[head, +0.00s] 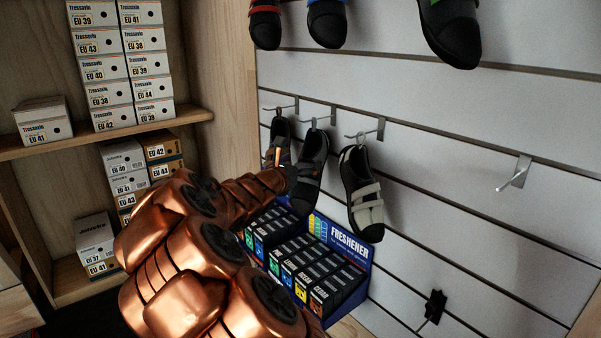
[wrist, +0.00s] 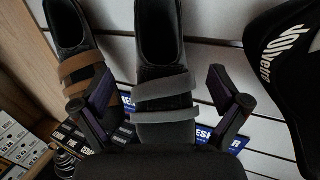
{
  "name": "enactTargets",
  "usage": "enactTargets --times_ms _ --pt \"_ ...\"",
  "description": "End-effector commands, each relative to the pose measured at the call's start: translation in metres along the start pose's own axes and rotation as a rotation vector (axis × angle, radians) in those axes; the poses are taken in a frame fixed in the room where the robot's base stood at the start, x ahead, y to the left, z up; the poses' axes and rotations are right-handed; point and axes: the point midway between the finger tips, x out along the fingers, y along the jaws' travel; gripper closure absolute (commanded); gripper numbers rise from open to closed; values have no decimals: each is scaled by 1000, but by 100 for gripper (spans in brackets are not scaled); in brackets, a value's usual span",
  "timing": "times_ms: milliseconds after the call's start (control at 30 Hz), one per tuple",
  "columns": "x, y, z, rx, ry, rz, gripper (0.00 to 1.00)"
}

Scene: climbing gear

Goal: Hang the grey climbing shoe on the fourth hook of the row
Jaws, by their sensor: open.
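The grey-strapped shoe (wrist: 166,95) hangs between the two fingers of my gripper (wrist: 160,103) in the wrist view. My gripper is open, with a finger apart on each side of it. In the head view this dark grey shoe (head: 313,160) hangs on the second hook (head: 320,121), and my arm's end is just left of it. The fingers cannot be made out there. The fourth hook (head: 515,176) is bare, far to the right on the white slatted wall.
A brown-strapped shoe (wrist: 85,75) hangs close on the left. A black shoe with pale straps (head: 363,190) hangs on the third hook (head: 371,130). A freshener display (head: 342,240) stands below. More shoes (head: 452,35) hang above. Shelves of shoe boxes (head: 103,70) stand left.

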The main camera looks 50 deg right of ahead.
Motion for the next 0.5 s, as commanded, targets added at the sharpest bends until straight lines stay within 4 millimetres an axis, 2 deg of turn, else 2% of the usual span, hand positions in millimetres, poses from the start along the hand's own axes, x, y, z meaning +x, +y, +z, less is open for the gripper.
enactTargets --times_ms 500 --pt "61 0 0 1 0 0 2"
